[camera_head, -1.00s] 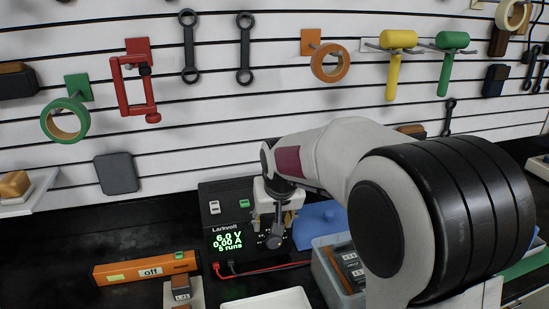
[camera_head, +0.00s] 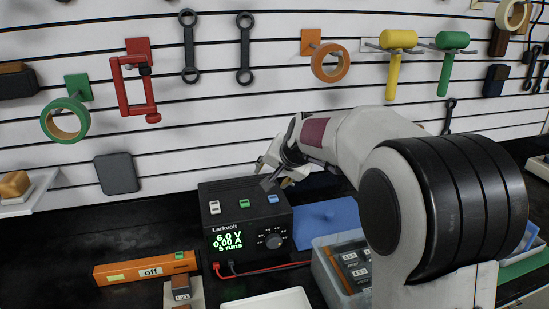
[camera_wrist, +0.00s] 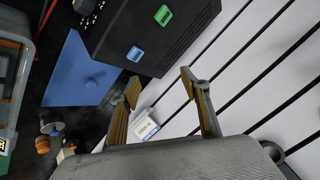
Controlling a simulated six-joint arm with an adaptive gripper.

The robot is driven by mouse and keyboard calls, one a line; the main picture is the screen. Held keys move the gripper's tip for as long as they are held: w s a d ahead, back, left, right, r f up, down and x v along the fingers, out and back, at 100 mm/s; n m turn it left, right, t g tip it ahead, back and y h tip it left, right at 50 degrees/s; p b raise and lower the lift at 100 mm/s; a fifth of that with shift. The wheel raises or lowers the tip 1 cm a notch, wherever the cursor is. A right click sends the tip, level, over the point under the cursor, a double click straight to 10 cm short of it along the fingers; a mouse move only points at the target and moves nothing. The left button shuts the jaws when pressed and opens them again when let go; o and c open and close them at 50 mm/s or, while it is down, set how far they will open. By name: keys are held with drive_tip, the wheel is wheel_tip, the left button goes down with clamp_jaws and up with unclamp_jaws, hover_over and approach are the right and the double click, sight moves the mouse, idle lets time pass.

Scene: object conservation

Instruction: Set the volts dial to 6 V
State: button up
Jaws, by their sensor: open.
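The black Larkvolt power supply (camera_head: 225,222) stands on the bench against the slatted wall. Its green display (camera_head: 227,240) reads 6.0 V, 0.00 A and 5 runs. The volts dial (camera_head: 273,242) is a dark round knob on the front's right side, in full view with nothing touching it. My gripper (camera_head: 275,183) is above and behind the supply's top right edge, apart from the dial. In the wrist view my gripper (camera_wrist: 160,85) has its two yellow-padded fingers spread with nothing between them.
White, green and blue switches sit on the supply's top. A blue lidded piece (camera_head: 328,218) and a grey bin (camera_head: 322,262) stand to its right. An orange bar marked off (camera_head: 148,269) lies left. Red and black leads run in front. A white tray (camera_head: 270,302) is at the front edge.

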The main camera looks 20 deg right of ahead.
drive_tip(key=shift+w+d+r, duration=0.25)
drive_tip(key=shift+w+r, duration=0.05)
drive_tip(key=shift+r, duration=0.05)
drive_tip(key=shift+f, duration=0.35)
drive_tip(key=shift+w, duration=0.1)
drive_tip(key=shift+r, duration=2.25)
